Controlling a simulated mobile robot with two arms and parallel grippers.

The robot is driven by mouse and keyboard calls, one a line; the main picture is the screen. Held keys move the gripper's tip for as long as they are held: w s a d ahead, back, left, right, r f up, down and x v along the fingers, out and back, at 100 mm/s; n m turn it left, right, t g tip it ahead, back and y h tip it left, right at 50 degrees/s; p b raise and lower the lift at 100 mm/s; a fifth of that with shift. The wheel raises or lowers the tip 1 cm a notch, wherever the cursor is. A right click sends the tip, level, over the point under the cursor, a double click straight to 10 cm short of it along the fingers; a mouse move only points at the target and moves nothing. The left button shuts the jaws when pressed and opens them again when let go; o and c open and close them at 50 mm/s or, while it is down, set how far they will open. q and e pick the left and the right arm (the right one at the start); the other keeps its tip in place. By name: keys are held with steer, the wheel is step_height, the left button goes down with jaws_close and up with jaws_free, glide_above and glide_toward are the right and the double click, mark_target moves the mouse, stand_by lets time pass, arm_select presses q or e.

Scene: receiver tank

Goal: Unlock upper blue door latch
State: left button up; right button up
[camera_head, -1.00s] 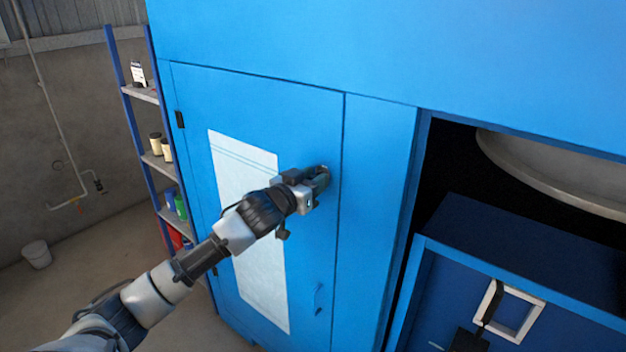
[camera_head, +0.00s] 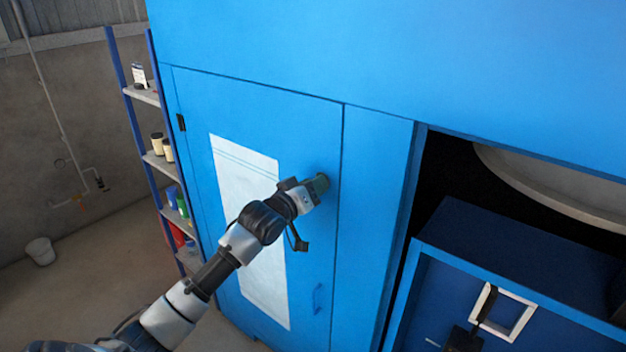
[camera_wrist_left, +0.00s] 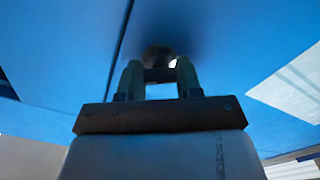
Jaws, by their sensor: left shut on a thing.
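The blue door (camera_head: 312,135) of the tall cabinet is shut, with a white sheet (camera_head: 232,180) on its front. My left gripper (camera_head: 318,185) is at the door's right side, near the seam, and is shut on the upper latch. In the left wrist view the latch (camera_wrist_left: 158,54) is a dark round piece on the blue panel, between the two fingertips of the left gripper (camera_wrist_left: 158,75). In the head view the gripper hides most of the latch.
A blue handle (camera_head: 317,298) is lower on the same door. To the right, an open dark bay holds a blue box (camera_head: 520,260) with a white square frame (camera_head: 508,312). A shelf rack (camera_head: 150,97) stands left, and a bucket (camera_head: 40,251) is on the floor.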

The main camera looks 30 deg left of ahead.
arm_select(q)
steer(key=n+p, duration=0.1)
steer(key=n, duration=0.1)
steer(key=n+p, duration=0.2)
steer(key=n, duration=0.1)
steer(key=shift+r+n, duration=0.2)
steer(key=shift+n, duration=0.1)
steer(key=n+p, duration=0.1)
steer(key=n, duration=0.2)
steer(key=shift+p, duration=0.4)
steer(key=shift+f+n+p, duration=0.15)
steer(key=shift+n+p, duration=0.35)
steer(key=shift+n, duration=1.2)
steer(key=o, duration=0.9)
steer(key=shift+o, duration=0.2)
steer(key=shift+f, duration=0.1)
